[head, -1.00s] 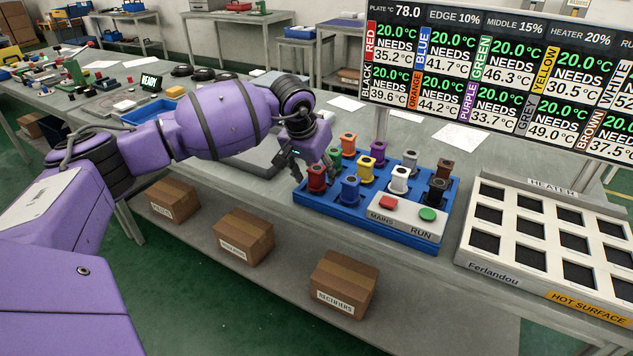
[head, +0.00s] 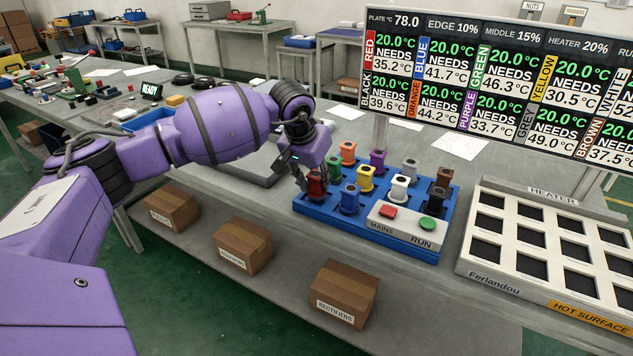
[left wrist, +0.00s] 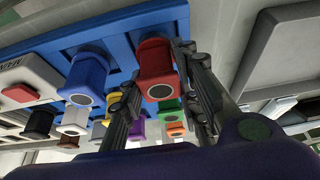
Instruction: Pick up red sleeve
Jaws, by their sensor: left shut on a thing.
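The red sleeve (head: 316,185) is at the left front corner of the blue tray (head: 303,206) in the head view. My left gripper (head: 310,182) is shut on it, with the fingers partly covering it. In the left wrist view the red sleeve (left wrist: 158,75) sits between the two fingers of my left gripper (left wrist: 165,92). Whether the sleeve is clear of its place in the tray I cannot tell. My right gripper is not in view.
Close beside are the blue sleeve (head: 350,198), the orange sleeve (head: 347,153) and the yellow sleeve (head: 365,178). A switch panel (head: 407,232) is on the tray's front. The heater (head: 470,237) stands to the right, marked as a hot surface.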

